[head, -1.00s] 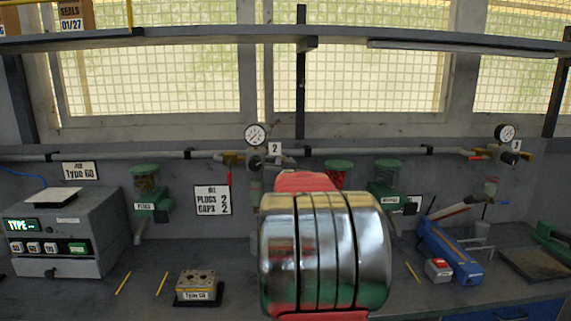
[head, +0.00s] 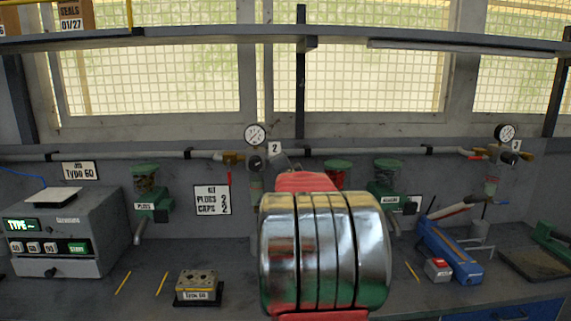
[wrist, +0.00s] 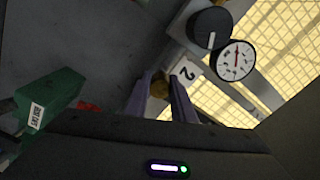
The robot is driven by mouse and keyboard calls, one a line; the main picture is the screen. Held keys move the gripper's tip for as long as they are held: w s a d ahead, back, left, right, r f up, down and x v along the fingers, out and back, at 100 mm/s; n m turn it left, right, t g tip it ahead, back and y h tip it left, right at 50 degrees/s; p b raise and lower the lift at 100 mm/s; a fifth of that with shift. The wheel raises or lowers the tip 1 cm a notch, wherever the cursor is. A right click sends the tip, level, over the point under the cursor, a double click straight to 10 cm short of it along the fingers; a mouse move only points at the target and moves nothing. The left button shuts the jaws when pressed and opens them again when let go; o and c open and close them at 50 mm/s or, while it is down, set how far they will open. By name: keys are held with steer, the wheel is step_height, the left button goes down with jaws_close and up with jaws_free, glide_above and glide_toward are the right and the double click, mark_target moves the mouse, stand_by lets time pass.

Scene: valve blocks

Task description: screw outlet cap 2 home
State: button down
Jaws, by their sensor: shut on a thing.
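In the wrist view, my gripper (wrist: 160,82) has its two fingers closed on a small brass-coloured piece, taken as outlet cap 2 (wrist: 159,90). It is at the wall fitting beside the white label 2 (wrist: 187,71). How far the cap sits on its outlet cannot be seen. A black knob (wrist: 211,27) and a round gauge (wrist: 235,59) are just beyond. In the head view, label 2 (head: 274,147) and the gauge (head: 255,134) show on the wall pipe; my own arm hides the cap and most of the gripper.
A green dispenser (wrist: 52,98) is at the left in the wrist view. In the head view, the bench holds a grey tester (head: 65,235) at left, a small block (head: 197,287) and a blue tool (head: 452,252) at right. A shelf (head: 200,36) runs above.

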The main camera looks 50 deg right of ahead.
steer(key=shift+f+m, duration=0.2)
steer(key=shift+m, duration=0.65)
steer(key=shift+f+m, duration=0.15)
steer(key=shift+m, duration=0.7)
steer(key=c, duration=1.9)
jaws_free()
steer(key=shift+c, duration=0.2)
steer(key=o, duration=0.4)
steer(key=shift+r, duration=0.15)
steer(key=v, duration=1.3)
steer(key=shift+s+a, duration=0.3)
